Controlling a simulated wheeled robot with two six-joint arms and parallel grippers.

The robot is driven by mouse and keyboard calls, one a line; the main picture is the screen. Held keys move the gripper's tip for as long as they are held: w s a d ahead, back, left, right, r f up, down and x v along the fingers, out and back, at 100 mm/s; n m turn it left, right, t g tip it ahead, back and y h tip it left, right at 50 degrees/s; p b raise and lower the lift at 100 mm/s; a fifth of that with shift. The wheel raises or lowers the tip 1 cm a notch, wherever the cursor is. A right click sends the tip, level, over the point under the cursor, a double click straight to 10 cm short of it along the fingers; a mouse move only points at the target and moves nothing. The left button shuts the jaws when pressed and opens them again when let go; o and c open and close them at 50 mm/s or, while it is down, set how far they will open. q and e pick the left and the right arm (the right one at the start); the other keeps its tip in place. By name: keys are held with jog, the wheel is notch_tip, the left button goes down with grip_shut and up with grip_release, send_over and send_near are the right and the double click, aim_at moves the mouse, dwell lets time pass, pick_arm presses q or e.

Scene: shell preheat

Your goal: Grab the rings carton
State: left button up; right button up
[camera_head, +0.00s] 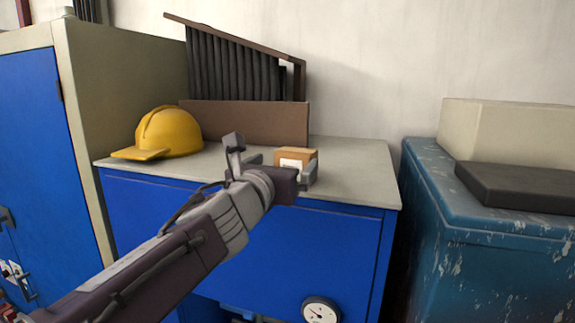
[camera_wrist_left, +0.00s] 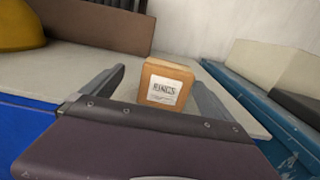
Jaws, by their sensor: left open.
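The rings carton (camera_head: 297,157) is a small orange-brown box with a white label. It stands on the pale top of the blue cabinet near the front edge, partly behind my left gripper in the head view. In the left wrist view the carton (camera_wrist_left: 167,84) shows its "RINGS" label facing me. My left gripper (camera_head: 274,168) is open, with one finger on each side of the carton in the left wrist view (camera_wrist_left: 158,85). Gaps show between the fingers and the carton there. My right gripper is not in view.
A yellow hard hat (camera_head: 171,132) sits at the left of the cabinet top (camera_head: 362,172). A brown board (camera_head: 250,123) and a dark ribbed panel (camera_head: 235,68) stand behind. A worn blue chest (camera_head: 470,252) with a dark slab (camera_head: 515,186) stands to the right.

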aim_at(295, 160)
pick_arm(q)
jog(key=shift+d, duration=0.2)
jog(key=x, duration=0.3)
jog(key=f+x, duration=0.1)
jog(key=x, duration=0.3)
jog(key=shift+w+d+f, duration=0.2)
jog(key=shift+d+f, duration=0.05)
jog(key=shift+d, duration=0.05)
jog(key=shift+w+a, duration=0.15)
jog(key=shift+s+a+r, duration=0.2)
jog(key=shift+s+a, duration=0.05)
jog(key=shift+s, duration=0.55)
jog(key=c, duration=0.6)
jog(key=shift+d, duration=0.15)
jog(key=c, duration=0.4)
jog(key=shift+w+d, duration=0.1)
jog(key=shift+w, duration=0.05)
jog(key=c, duration=0.5)
jog(key=shift+w+f, duration=0.1)
jog(key=shift+w, duration=0.1)
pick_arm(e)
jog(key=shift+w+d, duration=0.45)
